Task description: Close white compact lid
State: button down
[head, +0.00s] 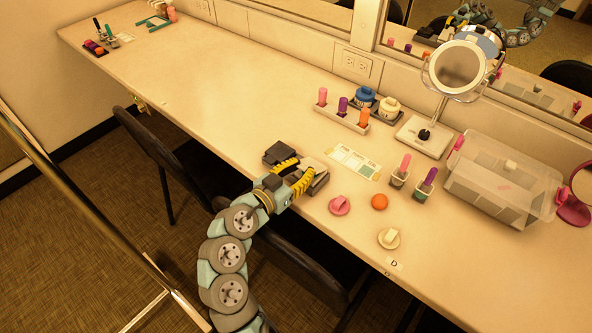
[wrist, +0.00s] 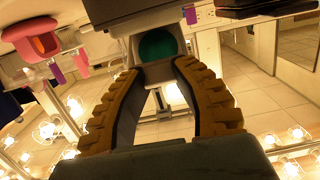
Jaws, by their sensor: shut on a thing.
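The white compact (head: 314,167) is at the table's front edge in the head view, partly hidden behind my gripper (head: 304,172). My gripper's yellow ribbed fingers reach in from the front. In the wrist view, the fingertips of my gripper (wrist: 160,66) close on a pale grey part of the white compact (wrist: 137,50), around a round green patch. I cannot tell whether they hold its lid or its base, or how far the lid stands open.
A dark compact (head: 277,152) lies just left of my gripper. A pink round item (head: 339,205), an orange ball (head: 379,202) and a cream round item (head: 388,238) lie to the right. A mirror (head: 459,66) and clear bin (head: 502,178) stand farther right. The table's left stretch is mostly clear.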

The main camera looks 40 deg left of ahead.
jog(key=shift+f, duration=0.1)
jog(key=c, duration=0.7)
grip_release()
notch_tip(320, 180, up, 10)
jog(key=shift+r, duration=0.1)
dwell(0.4)
